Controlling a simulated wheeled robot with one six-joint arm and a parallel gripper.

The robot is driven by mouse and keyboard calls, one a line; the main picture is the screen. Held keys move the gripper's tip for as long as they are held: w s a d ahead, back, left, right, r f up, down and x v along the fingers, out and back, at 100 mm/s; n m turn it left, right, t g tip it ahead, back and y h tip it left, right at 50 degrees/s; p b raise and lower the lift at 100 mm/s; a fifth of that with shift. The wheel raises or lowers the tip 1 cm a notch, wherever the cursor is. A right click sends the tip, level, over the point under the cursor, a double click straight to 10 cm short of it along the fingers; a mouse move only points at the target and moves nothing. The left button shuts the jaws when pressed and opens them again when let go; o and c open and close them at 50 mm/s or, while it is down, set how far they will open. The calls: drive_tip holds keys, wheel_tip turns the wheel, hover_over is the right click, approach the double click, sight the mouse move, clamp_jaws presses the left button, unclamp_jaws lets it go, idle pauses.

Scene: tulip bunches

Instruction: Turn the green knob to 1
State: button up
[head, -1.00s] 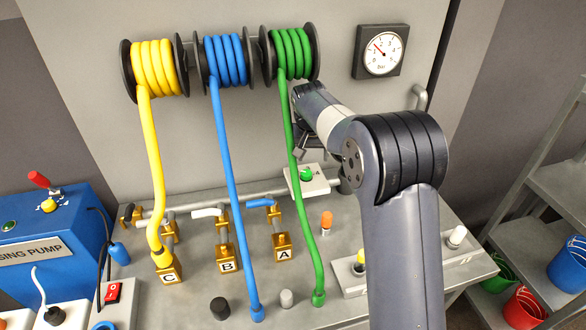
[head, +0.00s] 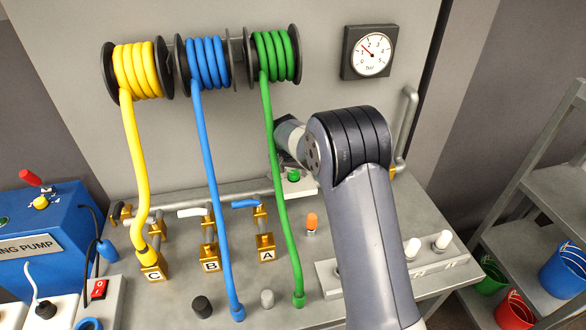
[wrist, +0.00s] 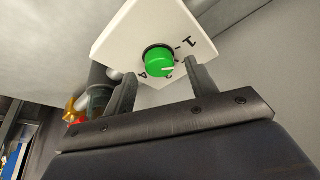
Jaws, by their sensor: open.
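The green knob (wrist: 158,62) sits on a white plate (wrist: 130,30) in the wrist view, with a short white pointer line on its face. A "1" shows to its upper right and a "4" at its lower left; other marks are partly hidden. The pointer is directed right, apart from the "1". My gripper (wrist: 161,70) is open, one finger on each side of the knob's lower part; contact cannot be told. In the head view the knob (head: 293,175) shows just left of my arm, which hides the gripper.
A green hose (head: 275,170) hangs close left of my arm, beside a blue hose (head: 210,180) and a yellow hose (head: 138,170). An orange-topped peg (head: 312,222) stands on the bench. A gauge (head: 369,52) hangs on the back panel.

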drive_tip(key=shift+x, duration=0.85)
drive_tip(key=c, duration=1)
